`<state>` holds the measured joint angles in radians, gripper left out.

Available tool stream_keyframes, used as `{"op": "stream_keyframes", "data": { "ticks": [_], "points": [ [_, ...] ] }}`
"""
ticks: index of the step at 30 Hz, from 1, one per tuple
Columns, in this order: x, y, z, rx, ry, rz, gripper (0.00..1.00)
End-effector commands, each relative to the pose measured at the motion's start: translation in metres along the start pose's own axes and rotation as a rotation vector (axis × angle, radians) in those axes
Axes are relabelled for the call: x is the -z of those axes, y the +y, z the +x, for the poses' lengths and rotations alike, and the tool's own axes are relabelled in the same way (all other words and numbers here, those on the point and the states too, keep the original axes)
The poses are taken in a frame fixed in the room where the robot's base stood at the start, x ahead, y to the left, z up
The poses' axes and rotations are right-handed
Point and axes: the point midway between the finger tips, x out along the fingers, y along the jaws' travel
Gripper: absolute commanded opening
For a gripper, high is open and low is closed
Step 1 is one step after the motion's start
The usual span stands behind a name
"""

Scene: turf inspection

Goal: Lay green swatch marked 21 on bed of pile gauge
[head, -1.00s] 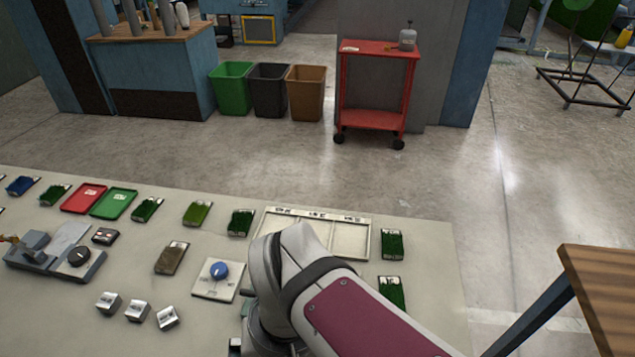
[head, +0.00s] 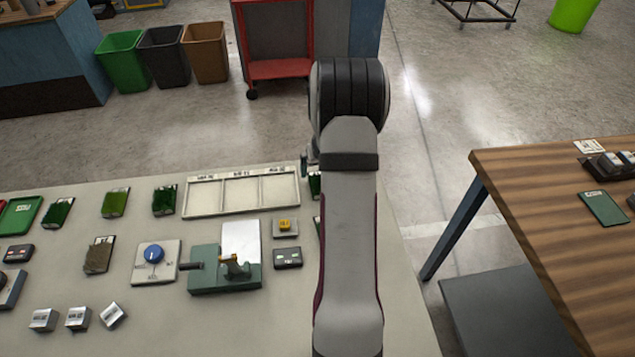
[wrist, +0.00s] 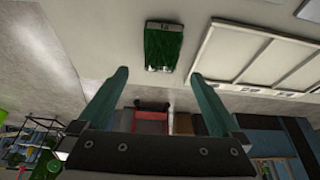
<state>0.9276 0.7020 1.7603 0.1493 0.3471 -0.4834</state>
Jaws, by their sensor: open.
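A dark green swatch (wrist: 165,48) with a small white label lies on the pale table in the wrist view; its number is too small to read surely. My gripper (wrist: 160,75) is open and empty, its two teal fingers spread below the swatch in that picture, apart from it. In the head view my arm hides most of a green swatch (head: 314,185) right of the divided tray. A green device (head: 225,278) with a pale flat plate (head: 240,243) and a brass-coloured part, possibly the pile gauge, stands on the table left of my arm.
The white three-part tray (head: 242,212) looks empty. Around the green device are a blue-knobbed plate (head: 155,262), a yellow-buttoned box (head: 285,227) and a small dark box (head: 288,258). More swatches lie left. A wooden table (head: 560,220) stands right, across a floor gap.

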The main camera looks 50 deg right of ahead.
Motion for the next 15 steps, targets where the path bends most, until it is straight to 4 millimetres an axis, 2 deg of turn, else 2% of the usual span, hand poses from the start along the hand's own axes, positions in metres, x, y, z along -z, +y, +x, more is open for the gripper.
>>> {"op": "stream_keyframes", "data": {
  "ticks": [9,15],
  "points": [
    [-0.004,-0.002,0.053,0.0,-0.002,0.0,1.0],
    [-0.004,-0.001,0.062,-0.001,0.0,0.0,1.0]
  ]
}}
